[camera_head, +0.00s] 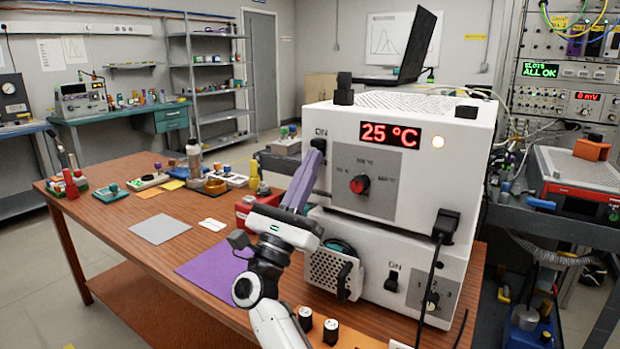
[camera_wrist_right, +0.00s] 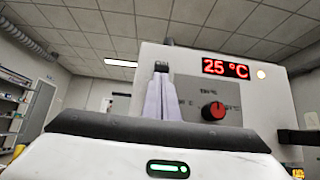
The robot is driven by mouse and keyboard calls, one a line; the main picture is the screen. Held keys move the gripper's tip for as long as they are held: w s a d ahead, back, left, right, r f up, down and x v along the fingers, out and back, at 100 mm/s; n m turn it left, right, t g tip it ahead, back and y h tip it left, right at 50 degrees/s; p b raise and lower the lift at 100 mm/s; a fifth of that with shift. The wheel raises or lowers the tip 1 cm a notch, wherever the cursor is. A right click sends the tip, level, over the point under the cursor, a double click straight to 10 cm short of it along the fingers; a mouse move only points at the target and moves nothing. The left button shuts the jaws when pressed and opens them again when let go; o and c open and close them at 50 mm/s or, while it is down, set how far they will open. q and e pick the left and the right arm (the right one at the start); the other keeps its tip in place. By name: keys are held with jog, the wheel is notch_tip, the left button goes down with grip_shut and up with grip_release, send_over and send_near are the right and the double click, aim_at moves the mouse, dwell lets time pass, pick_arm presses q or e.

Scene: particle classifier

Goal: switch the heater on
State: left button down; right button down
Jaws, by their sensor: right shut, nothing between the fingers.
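The heater (camera_head: 345,190) is a white box with a red 25 °C display (camera_head: 391,135), a pale lit lamp (camera_head: 437,142) and a red-marked dial (camera_head: 359,184). It also shows in the right wrist view (camera_wrist_right: 262,110). Its black switch (camera_head: 319,144) sits under the label ON at the front's left end. My right gripper (camera_head: 312,160) is shut and empty, its purple fingers pointing up at the switch. In the right wrist view the fingertips (camera_wrist_right: 160,80) are just below the black switch (camera_wrist_right: 161,66). Whether they touch it is unclear. My left gripper is not in view.
A lower white unit (camera_head: 378,268) with its own ON switch (camera_head: 391,281) carries the heater. A purple sheet (camera_head: 215,270) and a grey sheet (camera_head: 160,229) lie on the wooden table (camera_head: 110,240). Small items line the table's back.

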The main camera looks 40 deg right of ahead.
jog(key=shift+r, duration=0.35)
